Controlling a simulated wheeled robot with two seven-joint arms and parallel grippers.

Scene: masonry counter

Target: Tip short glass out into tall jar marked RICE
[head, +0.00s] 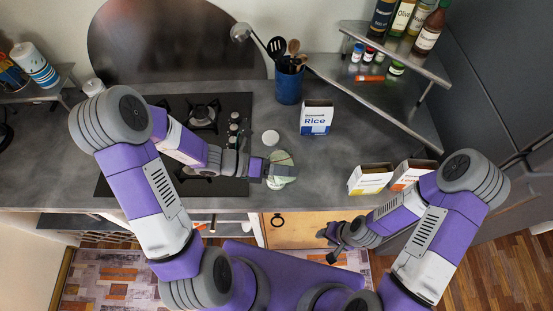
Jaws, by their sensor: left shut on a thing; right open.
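My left gripper (264,169) is over the counter's front part, right of the hob. It is shut on a pale, see-through greenish thing (283,172), which looks like the short glass. The gripper partly hides it, and I cannot tell its tilt or what is in it. A white and blue carton (316,118) marked Rice stands upright behind and to the right, apart from the gripper. I cannot make out a tall jar marked RICE. My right gripper (333,240) is open and empty, low in front of the counter edge.
A small white round thing (270,138) is just behind my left gripper. A blue utensil pot (289,86) stands farther back. Yellow (370,179) and orange (411,174) cartons stand at the right front. A shelf with bottles (430,32) is at the back right.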

